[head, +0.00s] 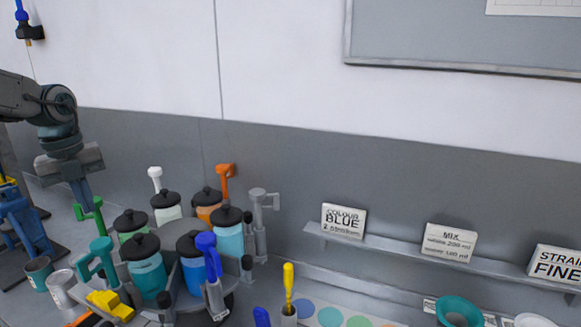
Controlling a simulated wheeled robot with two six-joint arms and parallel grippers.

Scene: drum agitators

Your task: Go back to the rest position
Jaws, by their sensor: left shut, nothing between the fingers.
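My left gripper (84,196) hangs at the left of the head view, pointing down, with its fingers together and nothing between them. Its tips appear close to a green handle (91,215) in the picture; whether they touch I cannot tell. A round carousel holds several black-lidded jars, among them a teal jar (146,268), a blue jar (190,262), a light blue jar (228,232) and an orange jar (207,205). Coloured agitator handles stand around it, including an orange one (225,178) and a blue one (207,245). My right gripper is not in view.
A yellow-handled tool (289,285) stands in a holder beside coloured discs (330,316). A teal funnel (459,310) is at lower right. Cups (39,272) and a blue stand (25,225) are at left.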

